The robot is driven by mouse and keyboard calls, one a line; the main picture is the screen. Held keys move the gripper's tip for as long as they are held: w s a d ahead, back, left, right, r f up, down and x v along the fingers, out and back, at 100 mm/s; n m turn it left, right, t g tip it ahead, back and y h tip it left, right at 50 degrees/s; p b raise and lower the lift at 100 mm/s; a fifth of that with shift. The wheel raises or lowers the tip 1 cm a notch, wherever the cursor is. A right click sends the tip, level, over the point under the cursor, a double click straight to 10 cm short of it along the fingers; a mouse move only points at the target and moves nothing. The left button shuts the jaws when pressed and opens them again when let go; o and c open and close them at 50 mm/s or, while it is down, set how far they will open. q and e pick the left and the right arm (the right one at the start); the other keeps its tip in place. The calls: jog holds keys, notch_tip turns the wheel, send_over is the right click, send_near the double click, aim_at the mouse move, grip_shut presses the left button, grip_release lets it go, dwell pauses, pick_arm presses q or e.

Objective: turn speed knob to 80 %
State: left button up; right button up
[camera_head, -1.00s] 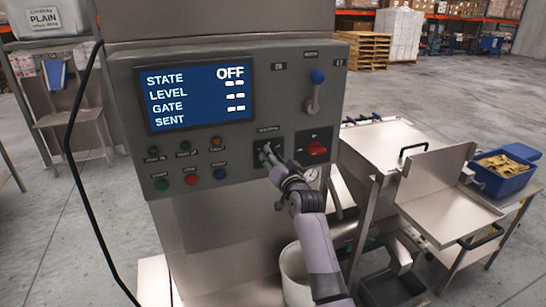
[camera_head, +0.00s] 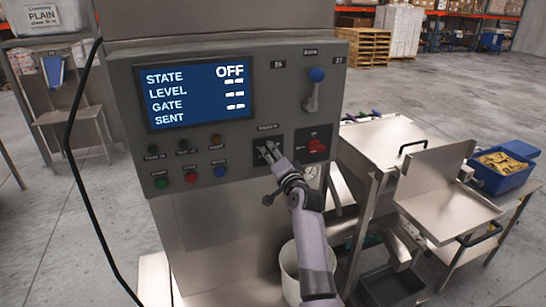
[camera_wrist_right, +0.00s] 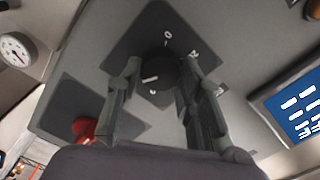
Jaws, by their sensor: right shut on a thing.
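My right gripper (camera_head: 268,154) is at the grey control panel (camera_head: 230,120), in front of a dark square plate left of the red rotary switch (camera_head: 316,146). In the right wrist view, its two fingers (camera_wrist_right: 155,90) are shut on a black round knob (camera_wrist_right: 157,77), one on each side. The knob has a white pointer mark and sits on the dark plate with a few white marks around it. The plate's label is too blurred to read, so I cannot tell whether this is the speed knob. My left gripper is not in view.
The blue screen (camera_head: 200,97) reads STATE OFF. A blue-tipped lever (camera_head: 313,90) is above right, several coloured buttons (camera_head: 191,177) are at left. A round gauge (camera_wrist_right: 15,50) shows in the wrist view. A steel table (camera_head: 395,140) stands to the right.

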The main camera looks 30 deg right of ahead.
jog(key=shift+f, duration=0.2)
jog(key=o, duration=1.2)
jog(key=shift+r, duration=0.15)
jog(key=shift+c, duration=0.2)
jog(key=v, duration=1.2)
